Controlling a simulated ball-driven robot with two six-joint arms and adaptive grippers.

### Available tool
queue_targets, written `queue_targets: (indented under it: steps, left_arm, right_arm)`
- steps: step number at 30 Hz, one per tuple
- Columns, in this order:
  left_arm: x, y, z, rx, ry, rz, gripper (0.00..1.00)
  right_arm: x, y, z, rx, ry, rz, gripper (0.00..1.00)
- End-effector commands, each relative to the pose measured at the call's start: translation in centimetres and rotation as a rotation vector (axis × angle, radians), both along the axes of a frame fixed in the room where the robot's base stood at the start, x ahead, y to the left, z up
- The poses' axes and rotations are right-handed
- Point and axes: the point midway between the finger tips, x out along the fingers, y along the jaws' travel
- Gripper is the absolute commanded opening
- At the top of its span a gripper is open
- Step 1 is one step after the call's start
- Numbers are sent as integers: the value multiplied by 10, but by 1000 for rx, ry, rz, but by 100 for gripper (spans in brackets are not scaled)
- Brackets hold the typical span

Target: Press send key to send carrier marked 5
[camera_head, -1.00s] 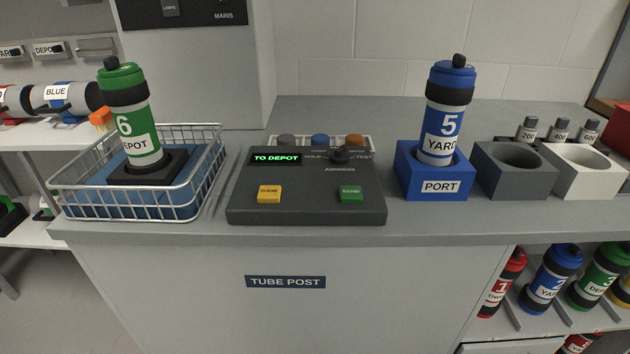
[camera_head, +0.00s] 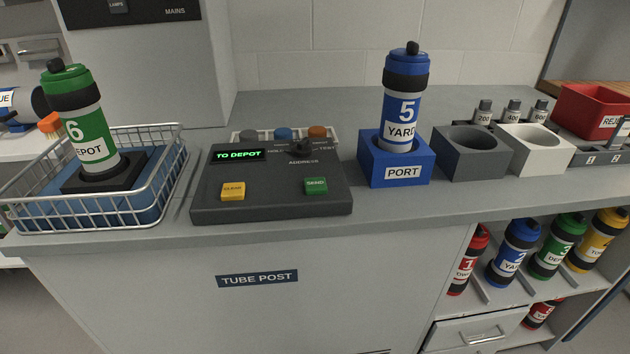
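The carrier marked 5 (camera_head: 402,120) has a blue cap and a YARD label. It stands upright in the blue block labelled PORT (camera_head: 418,160). The green SEND key (camera_head: 316,186) is at the right of the dark control panel (camera_head: 270,200), and a yellow key (camera_head: 232,191) is at its left. The panel's display (camera_head: 238,155) reads TO DEPOT. A dark address knob (camera_head: 303,147) is at the panel's upper right. Neither of my grippers shows in the head view.
A wire basket (camera_head: 40,220) at left holds the green carrier marked 6 (camera_head: 92,135). Grey (camera_head: 470,160) and white (camera_head: 530,155) empty holders stand right of the port. A red bin (camera_head: 592,110) is at far right. More carriers lie on the shelf below.

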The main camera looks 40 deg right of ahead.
Motion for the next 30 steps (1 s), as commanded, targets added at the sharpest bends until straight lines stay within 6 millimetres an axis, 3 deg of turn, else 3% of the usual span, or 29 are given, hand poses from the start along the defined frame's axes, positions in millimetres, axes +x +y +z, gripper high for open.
queue_targets:
  steps: [1,9,30]
  left_arm:
    - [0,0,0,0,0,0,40]
    - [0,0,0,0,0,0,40]
    - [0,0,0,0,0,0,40]
  right_arm:
    - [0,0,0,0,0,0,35]
    - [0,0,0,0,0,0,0]
    - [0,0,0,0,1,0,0]
